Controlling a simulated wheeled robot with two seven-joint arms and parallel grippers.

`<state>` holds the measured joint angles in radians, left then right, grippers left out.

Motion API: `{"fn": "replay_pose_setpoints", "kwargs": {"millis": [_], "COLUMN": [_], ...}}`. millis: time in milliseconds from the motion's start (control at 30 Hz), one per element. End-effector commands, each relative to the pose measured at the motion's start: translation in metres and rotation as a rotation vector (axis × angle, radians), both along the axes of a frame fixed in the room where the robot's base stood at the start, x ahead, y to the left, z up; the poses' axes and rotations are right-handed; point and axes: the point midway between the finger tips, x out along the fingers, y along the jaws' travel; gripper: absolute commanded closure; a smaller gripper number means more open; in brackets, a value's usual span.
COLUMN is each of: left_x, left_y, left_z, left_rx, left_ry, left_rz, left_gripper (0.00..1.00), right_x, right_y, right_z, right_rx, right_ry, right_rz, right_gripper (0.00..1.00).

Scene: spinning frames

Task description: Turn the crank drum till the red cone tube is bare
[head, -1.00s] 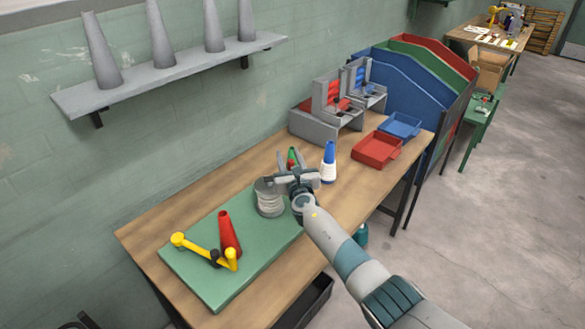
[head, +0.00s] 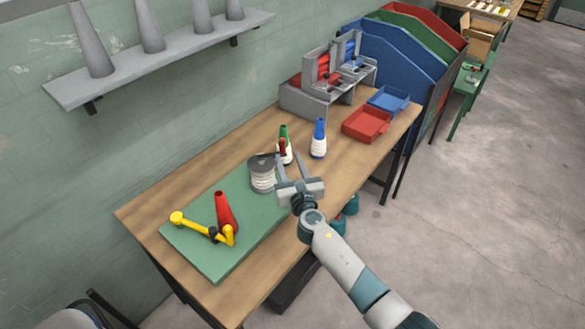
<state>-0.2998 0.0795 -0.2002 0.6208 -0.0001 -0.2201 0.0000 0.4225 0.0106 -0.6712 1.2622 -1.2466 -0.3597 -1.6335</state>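The red cone tube (head: 226,213) stands on the green board (head: 202,245) at the left of the bench; no thread shows on it. A yellow crank arm (head: 195,226) lies beside it. My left gripper is not in view.
A red tray (head: 367,123) and a blue tray (head: 389,99) lie farther right. Grey cones (head: 93,45) line the wall shelf (head: 155,68). The bench front right is clear.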

Motion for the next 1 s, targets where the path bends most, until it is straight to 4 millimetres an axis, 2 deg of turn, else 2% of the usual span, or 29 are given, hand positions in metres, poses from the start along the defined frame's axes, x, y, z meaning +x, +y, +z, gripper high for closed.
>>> {"fn": "replay_pose_setpoints", "kwargs": {"millis": [100,333,1000], "left_x": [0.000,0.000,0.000], "left_y": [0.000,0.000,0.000], "left_z": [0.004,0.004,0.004], "left_rx": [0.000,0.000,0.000], "left_ry": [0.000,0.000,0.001], "left_rz": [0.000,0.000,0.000], "left_gripper": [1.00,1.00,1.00], "right_x": [-0.019,-0.039,-0.042], "right_y": [-0.005,-0.011,-0.011], "right_z": [0.000,0.000,0.000], "right_rx": [0.000,0.000,0.000], "right_ry": [0.001,0.000,0.000], "right_rz": [0.002,0.001,0.001], "right_gripper": [0.65,0.65,0.65]}}
